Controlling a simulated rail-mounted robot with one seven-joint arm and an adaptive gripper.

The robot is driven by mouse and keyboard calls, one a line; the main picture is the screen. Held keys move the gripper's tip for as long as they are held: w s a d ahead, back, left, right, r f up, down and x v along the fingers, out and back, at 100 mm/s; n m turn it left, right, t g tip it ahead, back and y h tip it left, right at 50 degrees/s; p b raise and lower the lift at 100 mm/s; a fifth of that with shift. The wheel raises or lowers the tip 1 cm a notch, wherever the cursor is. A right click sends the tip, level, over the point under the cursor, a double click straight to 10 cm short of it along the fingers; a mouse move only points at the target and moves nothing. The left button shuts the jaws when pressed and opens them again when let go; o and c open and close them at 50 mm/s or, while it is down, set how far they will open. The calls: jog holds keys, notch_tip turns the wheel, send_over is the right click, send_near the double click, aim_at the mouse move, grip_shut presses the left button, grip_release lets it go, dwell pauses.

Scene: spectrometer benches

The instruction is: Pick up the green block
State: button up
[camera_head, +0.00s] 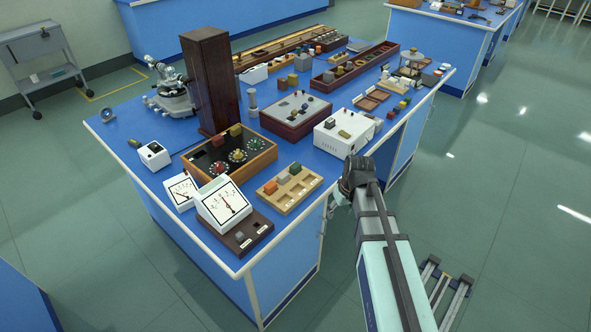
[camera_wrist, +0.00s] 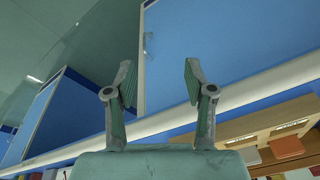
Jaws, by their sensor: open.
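A dark green block (camera_head: 295,168) appears to sit in the upper right compartment of the wooden tray (camera_head: 288,202) on the near blue bench. The wooden tray (camera_wrist: 242,137) and the orange block (camera_wrist: 287,147) show at lower right there; I cannot make out the green block.
The meter (camera_head: 224,204) stands left of the tray, and the dial box (camera_head: 262,160) is behind it. A white instrument box (camera_head: 345,148) stands near the bench's right edge, close to my arm. A tall dark wooden column (camera_head: 211,85) rises farther back. The aisle floor (camera_head: 480,170) at right is open.

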jog(key=w+a+r+n+y, duration=0.1)
jog(key=w+a+r+n, duration=0.1)
jog(key=w+a+r, duration=0.3)
jog(key=w+a+r+n, duration=0.1)
jog(key=w+r, duration=0.1)
jog(key=r, duration=0.6)
jog(key=n+t+y, duration=0.1)
jog(key=n, duration=0.2)
send_near(296, 166)
jog(key=p+x, duration=0.2)
jog(key=x, duration=0.1)
jog(key=shift+a, duration=0.3)
jog(key=shift+d+p+x, duration=0.1)
jog(key=shift+p+x, duration=0.55)
jog(key=shift+x, duration=0.9)
jog(key=shift+d+p+x, duration=0.15)
jog(key=shift+p+x, duration=0.5)
jog(key=shift+x, duration=0.9)
jog(key=c, duration=0.9)
